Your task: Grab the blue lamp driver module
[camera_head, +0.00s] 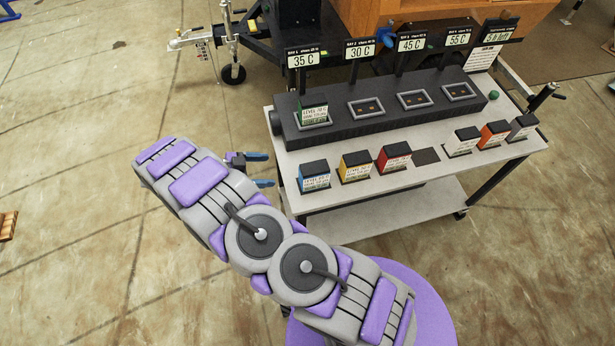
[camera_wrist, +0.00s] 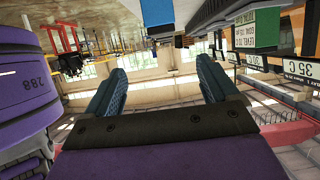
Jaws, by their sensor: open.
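The blue lamp driver module (camera_head: 314,178) stands upright at the front left corner of the cart top, with a dark cap and a white label. My gripper (camera_head: 262,170) is just left of the cart's left edge, apart from the module, its blue-tinted fingers pointing right towards it. In the wrist view my gripper (camera_wrist: 160,82) is open, with nothing between its two fingers. That view looks upside down. A blue block (camera_wrist: 158,28) hangs at its top centre, cut off by the frame edge, and appears to be the blue module.
Yellow (camera_head: 356,167) and red (camera_head: 394,159) modules stand right of the blue one, then a bare dark pad (camera_head: 426,156) and white, orange and grey modules. Behind, a dark rack (camera_head: 350,130) holds a green module (camera_head: 313,112) in its left bay; the other bays look empty.

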